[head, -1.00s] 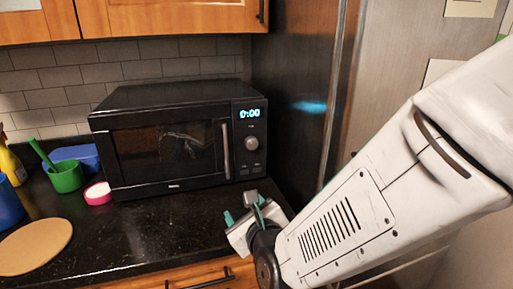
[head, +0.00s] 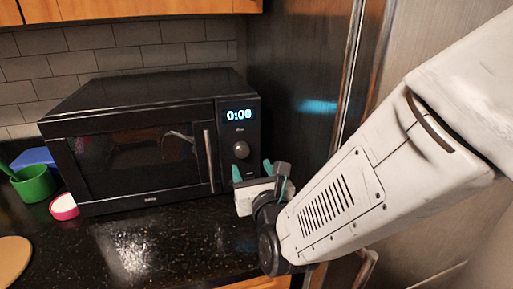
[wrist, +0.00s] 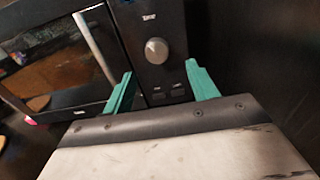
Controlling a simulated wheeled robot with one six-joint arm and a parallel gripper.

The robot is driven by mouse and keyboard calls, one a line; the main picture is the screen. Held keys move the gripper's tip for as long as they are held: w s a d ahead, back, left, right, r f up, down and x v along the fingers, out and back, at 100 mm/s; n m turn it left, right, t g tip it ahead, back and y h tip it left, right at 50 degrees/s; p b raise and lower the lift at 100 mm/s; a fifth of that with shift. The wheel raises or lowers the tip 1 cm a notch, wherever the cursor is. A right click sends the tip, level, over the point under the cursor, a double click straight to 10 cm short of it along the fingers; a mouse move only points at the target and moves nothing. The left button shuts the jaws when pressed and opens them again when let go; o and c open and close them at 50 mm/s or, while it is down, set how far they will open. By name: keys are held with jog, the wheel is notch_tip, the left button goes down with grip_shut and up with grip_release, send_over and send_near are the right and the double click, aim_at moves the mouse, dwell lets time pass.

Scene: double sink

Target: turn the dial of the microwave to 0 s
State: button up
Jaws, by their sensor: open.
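The black microwave (head: 140,150) stands on the dark counter with its door shut. Its display (head: 239,115) reads 0:00. The round grey dial (head: 241,150) is on the control panel below the display. In the wrist view the dial (wrist: 157,51) sits just beyond and between the fingertips, with buttons below it. My gripper (head: 252,171) is open and empty, in front of the lower panel and a little below the dial. In the wrist view its two green fingers (wrist: 158,75) point at the panel, apart from the dial.
A dark fridge side (head: 300,80) stands close to the right of the microwave. A green cup (head: 34,183), a pink-rimmed container (head: 64,206) and a round board (head: 12,260) are on the left of the counter (head: 130,250). The counter front is clear.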

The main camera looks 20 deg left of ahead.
aim_at(243, 153)
jog(key=x, duration=0.7)
jog(key=shift+s+a, duration=0.2)
jog(key=shift+a, duration=0.05)
jog(key=c, duration=1)
